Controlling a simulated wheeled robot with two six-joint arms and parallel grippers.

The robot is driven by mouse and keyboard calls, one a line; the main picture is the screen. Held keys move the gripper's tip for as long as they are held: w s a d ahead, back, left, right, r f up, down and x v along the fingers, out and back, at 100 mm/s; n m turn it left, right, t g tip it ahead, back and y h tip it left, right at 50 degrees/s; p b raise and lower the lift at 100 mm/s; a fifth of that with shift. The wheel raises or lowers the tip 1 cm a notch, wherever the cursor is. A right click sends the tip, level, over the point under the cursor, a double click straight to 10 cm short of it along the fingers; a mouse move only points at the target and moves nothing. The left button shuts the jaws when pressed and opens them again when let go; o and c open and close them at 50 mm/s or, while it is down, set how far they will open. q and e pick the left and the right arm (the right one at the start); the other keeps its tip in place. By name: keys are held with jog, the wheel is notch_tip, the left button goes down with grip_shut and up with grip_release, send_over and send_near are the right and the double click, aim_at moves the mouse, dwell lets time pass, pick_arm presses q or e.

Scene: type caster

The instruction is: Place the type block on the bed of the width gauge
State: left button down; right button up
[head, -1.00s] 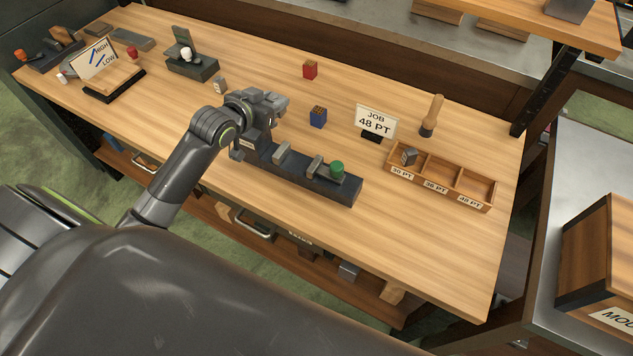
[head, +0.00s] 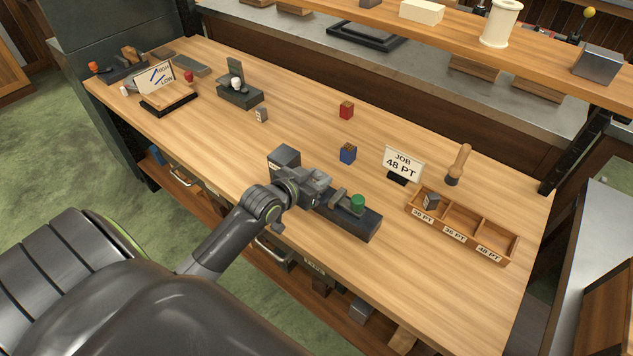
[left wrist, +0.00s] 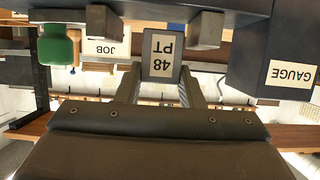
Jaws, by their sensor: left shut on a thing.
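The width gauge is a dark bar (head: 362,223) with a green knob (head: 357,203) near the table's front edge. My left gripper (head: 320,187) is over its middle in the head view. In the left wrist view, which is upside down, my left gripper (left wrist: 161,84) is shut on the grey type block (left wrist: 161,57) labelled 48 PT. The block appears between the gauge's two grey jaws (left wrist: 103,22). Whether it touches the bed cannot be told. The gauge's labelled end (left wrist: 250,55) is beside it. The arm hides the block in the head view. My right gripper is out of view.
A three-compartment wooden tray (head: 470,242) stands right of the gauge, with a grey block (head: 431,202) in its 30 PT compartment. A JOB 48 PT sign (head: 402,163), blue block (head: 348,153) and red block (head: 346,109) stand behind. The right front tabletop is clear.

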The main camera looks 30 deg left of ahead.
pick_arm(q)
jog(key=shift+f, duration=0.6)
jog(key=shift+f, duration=0.2)
jog(key=c, duration=1)
grip_release()
jog(key=shift+o, duration=0.2)
jog(key=shift+r, duration=0.25)
jog(key=shift+s, duration=0.3)
jog(key=v, duration=1.1)
jog(key=shift+s, duration=0.2)
